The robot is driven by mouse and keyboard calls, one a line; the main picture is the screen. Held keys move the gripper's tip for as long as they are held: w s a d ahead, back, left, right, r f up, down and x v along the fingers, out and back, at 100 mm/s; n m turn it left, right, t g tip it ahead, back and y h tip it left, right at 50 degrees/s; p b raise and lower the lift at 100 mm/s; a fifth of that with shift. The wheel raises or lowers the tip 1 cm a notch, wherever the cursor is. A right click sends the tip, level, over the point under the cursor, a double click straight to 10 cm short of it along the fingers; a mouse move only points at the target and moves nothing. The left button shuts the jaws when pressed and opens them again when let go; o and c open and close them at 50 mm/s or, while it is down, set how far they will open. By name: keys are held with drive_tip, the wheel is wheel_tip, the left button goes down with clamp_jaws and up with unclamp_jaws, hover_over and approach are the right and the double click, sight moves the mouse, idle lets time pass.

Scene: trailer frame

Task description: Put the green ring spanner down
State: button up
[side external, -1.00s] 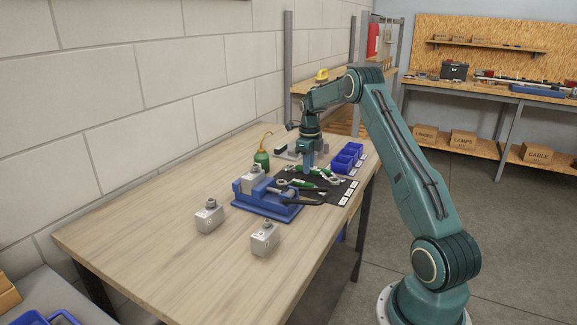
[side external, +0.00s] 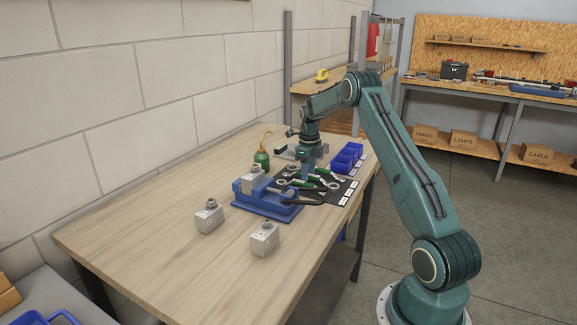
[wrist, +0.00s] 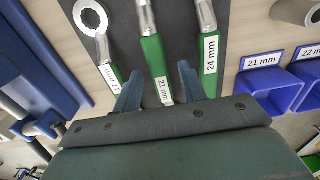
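Three green-handled spanners lie on a dark mat. The middle spanner (wrist: 158,70), labelled 21 mm, lies between the fingers of my gripper (wrist: 158,75), with a gap on both sides. My gripper is open and low over the mat; it also shows in the side external view (side external: 309,176). The 24 mm spanner (wrist: 208,50) lies just right of the fingers. The far ends of the middle and right spanners are cut off in the wrist view.
A blue vise (side external: 266,205) stands beside the mat (side external: 338,194), with a green oil can (side external: 261,160) behind it. Blue bins (side external: 345,159) stand at the mat's far right. Two metal blocks (side external: 209,217) (side external: 265,239) stand nearer; the table's near left is clear.

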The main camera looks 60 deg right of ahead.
drive_tip(key=shift+r, duration=0.1)
wheel_tip(320, 180, up, 12)
idle(0.8)
idle(0.4)
